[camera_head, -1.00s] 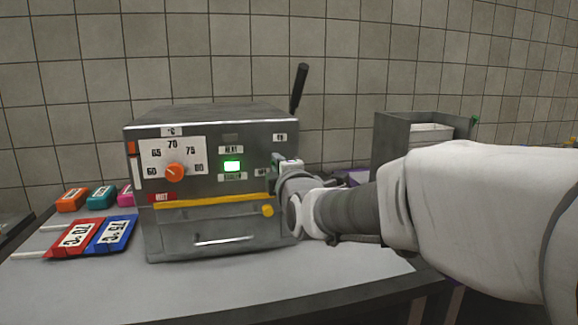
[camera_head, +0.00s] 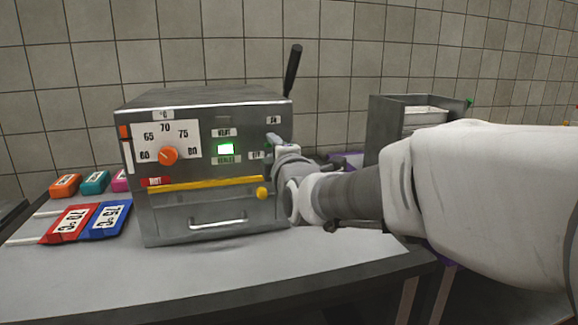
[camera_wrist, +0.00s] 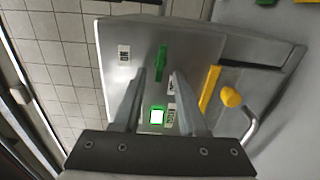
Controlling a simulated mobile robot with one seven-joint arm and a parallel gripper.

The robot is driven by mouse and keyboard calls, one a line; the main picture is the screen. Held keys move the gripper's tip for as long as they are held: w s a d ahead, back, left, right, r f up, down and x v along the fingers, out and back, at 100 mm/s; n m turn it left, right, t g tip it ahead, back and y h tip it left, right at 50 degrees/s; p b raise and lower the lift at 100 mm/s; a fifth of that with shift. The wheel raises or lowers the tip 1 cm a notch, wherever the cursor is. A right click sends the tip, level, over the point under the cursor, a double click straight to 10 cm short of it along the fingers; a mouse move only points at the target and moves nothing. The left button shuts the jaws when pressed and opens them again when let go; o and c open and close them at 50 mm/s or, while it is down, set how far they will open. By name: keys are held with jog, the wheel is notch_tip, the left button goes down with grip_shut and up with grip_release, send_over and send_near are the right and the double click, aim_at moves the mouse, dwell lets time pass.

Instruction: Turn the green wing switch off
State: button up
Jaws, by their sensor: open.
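The green wing switch (camera_wrist: 161,62) is on the grey machine's front panel, with its long side running up and down in the wrist view. Its lower end points toward the side with the OFF label (camera_wrist: 171,82); the ON label (camera_wrist: 124,55) is off to the left. My gripper (camera_wrist: 158,76) is open, with one finger on each side of the switch; I cannot tell whether they touch it. In the head view my gripper (camera_head: 273,147) is at the panel's right edge and mostly hides the switch. The heat lamp (camera_head: 225,149) glows green.
The machine (camera_head: 205,98) has an orange dial (camera_head: 168,156), a yellow bar with knob (camera_head: 262,193) and a drawer handle (camera_head: 217,224). A black lever (camera_head: 292,70) rises behind. Red (camera_head: 70,222) and blue (camera_head: 106,218) cards lie left. A metal bin (camera_head: 385,125) stands right.

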jog(key=p+v, duration=0.2)
jog(key=v, duration=1.4)
jog(key=shift+o, duration=0.3)
